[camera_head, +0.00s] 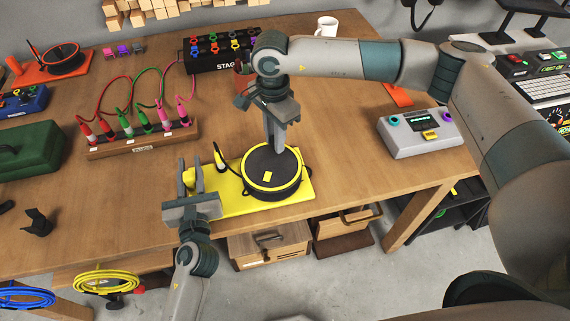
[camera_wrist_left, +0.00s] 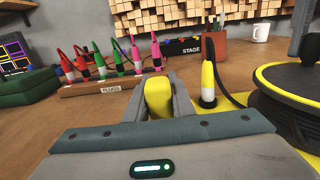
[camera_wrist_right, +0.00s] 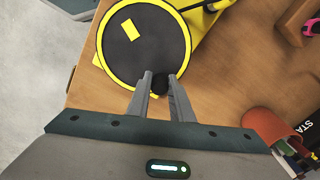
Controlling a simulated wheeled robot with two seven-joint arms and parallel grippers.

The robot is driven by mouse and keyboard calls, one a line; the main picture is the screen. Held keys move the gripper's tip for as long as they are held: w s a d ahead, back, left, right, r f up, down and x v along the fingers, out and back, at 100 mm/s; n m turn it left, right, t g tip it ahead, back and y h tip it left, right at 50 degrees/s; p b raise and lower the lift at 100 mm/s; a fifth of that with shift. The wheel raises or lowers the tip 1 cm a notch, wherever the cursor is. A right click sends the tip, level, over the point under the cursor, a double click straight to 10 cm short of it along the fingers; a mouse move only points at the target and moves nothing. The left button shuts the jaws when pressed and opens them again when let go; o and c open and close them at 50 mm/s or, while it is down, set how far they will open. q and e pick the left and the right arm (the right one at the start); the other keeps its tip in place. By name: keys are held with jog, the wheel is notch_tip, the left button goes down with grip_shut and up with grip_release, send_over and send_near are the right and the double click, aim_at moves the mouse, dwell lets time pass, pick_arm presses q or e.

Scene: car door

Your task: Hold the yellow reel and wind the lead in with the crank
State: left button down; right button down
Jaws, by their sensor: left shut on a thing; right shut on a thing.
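The yellow reel, a black disc with a yellow rim (camera_head: 262,187), lies flat on a yellow base plate (camera_head: 235,203) at the table's front edge. My left gripper (camera_head: 191,178) is shut on a yellow rounded grip (camera_wrist_left: 158,98) at the plate's left end. My right gripper (camera_head: 277,145) comes down from above and is shut on the dark crank knob (camera_wrist_right: 160,84) near the disc's rim. The lead's plug (camera_wrist_left: 208,90), yellow with a white band and dark tip, stands upright between the left gripper and the disc. A black lead runs from it towards the reel.
A wooden plug rack (camera_head: 140,140) with red, green and pink leads stands behind to the left. A black stage box (camera_head: 215,52) and a white mug (camera_head: 327,27) are at the back. A grey device (camera_head: 420,135) sits to the right. Drawers (camera_head: 268,245) hang below.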

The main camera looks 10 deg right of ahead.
jog(key=shift+s+d, duration=0.1)
jog(key=shift+d, duration=0.25)
jog(key=shift+s+d, duration=0.85)
jog(key=shift+s, duration=0.2)
jog(key=shift+s+d, duration=0.15)
jog(key=shift+s, duration=0.55)
jog(key=shift+s+d, duration=0.1)
jog(key=shift+s, duration=0.55)
jog(key=shift+s, duration=0.1)
